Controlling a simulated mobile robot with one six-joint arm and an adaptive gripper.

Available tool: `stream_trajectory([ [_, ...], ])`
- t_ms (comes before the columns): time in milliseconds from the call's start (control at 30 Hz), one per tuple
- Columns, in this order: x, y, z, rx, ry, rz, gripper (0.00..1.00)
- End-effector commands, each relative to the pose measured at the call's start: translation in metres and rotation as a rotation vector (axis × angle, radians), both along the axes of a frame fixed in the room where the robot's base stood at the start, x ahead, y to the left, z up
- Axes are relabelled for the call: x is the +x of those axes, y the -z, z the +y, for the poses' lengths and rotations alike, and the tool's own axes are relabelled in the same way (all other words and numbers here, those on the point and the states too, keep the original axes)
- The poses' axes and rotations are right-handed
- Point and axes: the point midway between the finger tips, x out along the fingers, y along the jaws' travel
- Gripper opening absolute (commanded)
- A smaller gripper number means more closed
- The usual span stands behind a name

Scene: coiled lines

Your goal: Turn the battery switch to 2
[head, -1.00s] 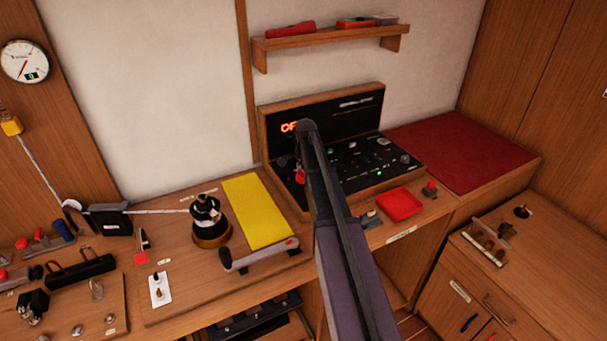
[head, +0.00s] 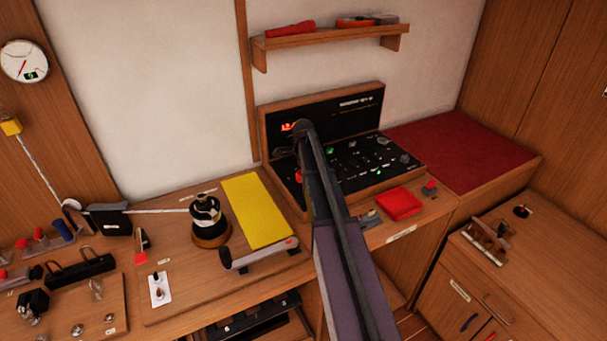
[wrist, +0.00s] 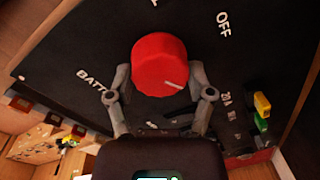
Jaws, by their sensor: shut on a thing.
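The red battery switch knob (wrist: 160,66) is in the upper middle of the wrist view, on a black panel (wrist: 60,50). A short white mark on its face lies toward the lower right. White lettering "OFF" stands to its upper right, and part of "BATT" shows at its lower left. My gripper (wrist: 160,82) has one finger on each side of the knob and is shut on it. In the head view a bit of the red knob (head: 298,175) shows at the left edge of my arm, which hides my fingers.
The panel box (head: 375,98) has red lit characters (head: 288,127) partly behind my arm, and green lights. A yellow mat (head: 257,211), a winch (head: 208,216) and a winch handle (head: 262,254) lie left of my arm.

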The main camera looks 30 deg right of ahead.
Motion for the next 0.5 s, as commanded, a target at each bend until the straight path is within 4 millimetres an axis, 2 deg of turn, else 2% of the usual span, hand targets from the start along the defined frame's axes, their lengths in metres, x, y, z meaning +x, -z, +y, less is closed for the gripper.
stream_trajectory([
  [300, -0.0036, 0.0007, 0.0007, 0.001, 0.003, 0.007, 0.2],
  [333, -0.0036, 0.0007, 0.0007, 0.001, 0.003, 0.007, 0.74],
  [400, -0.0033, 0.0007, 0.0008, 0.001, 0.003, 0.006, 0.95],
  [433, -0.003, 0.0006, 0.0008, 0.001, 0.003, 0.006, 1.0],
  [500, -0.0025, 0.0006, 0.0006, 0.0, 0.002, 0.005, 1.0],
])
